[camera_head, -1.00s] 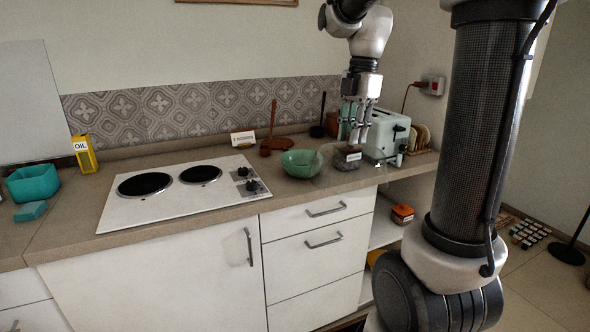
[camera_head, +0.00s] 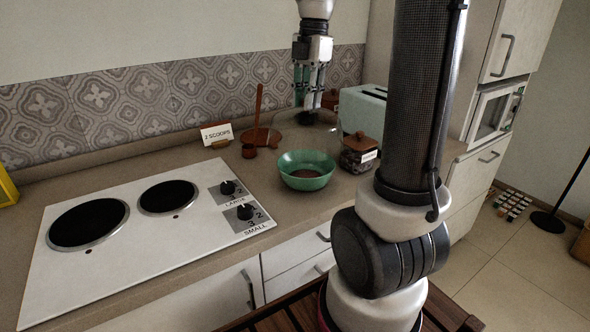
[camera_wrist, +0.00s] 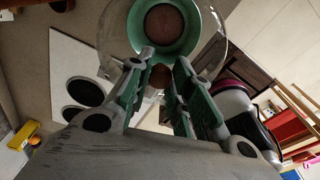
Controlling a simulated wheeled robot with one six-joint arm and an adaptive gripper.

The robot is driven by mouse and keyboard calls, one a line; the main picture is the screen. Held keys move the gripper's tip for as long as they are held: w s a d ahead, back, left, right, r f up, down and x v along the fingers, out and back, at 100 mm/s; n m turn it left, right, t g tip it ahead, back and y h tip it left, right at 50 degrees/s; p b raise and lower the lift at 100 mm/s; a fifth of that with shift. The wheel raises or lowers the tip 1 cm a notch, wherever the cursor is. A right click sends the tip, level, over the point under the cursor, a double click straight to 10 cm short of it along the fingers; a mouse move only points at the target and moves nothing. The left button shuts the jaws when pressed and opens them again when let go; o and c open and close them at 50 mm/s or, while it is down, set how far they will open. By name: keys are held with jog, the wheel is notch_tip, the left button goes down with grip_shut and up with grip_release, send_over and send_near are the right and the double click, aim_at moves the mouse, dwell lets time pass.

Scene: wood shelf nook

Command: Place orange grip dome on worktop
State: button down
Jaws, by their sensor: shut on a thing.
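The dome (camera_head: 306,118) is clear, with a brownish-orange round grip on top. My gripper (camera_head: 308,103) is shut on that grip and points down, behind the green bowl in the head view. In the wrist view, the grip (camera_wrist: 160,76) sits between my fingertips (camera_wrist: 158,82), with the clear dome around and beyond it. The bowl shows through the dome there. The dome's lower rim is faint, and I cannot tell whether it touches the worktop (camera_head: 215,180), a brown-grey counter.
The green bowl (camera_head: 305,170), with brown contents, stands in front of the dome. A labelled, brown-lidded jar (camera_head: 358,153) is to its right. A pale green toaster (camera_head: 362,108) stands behind. A wooden scoop (camera_head: 260,132), small brown cup (camera_head: 248,151), card (camera_head: 216,134) and hob (camera_head: 140,225) are left.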

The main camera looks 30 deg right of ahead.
aim_at(317, 121)
notch_tip(317, 121, down, 10)
dwell(0.4)
jog(key=c, duration=1.3)
grip_release()
jog(key=shift+f, duration=0.1)
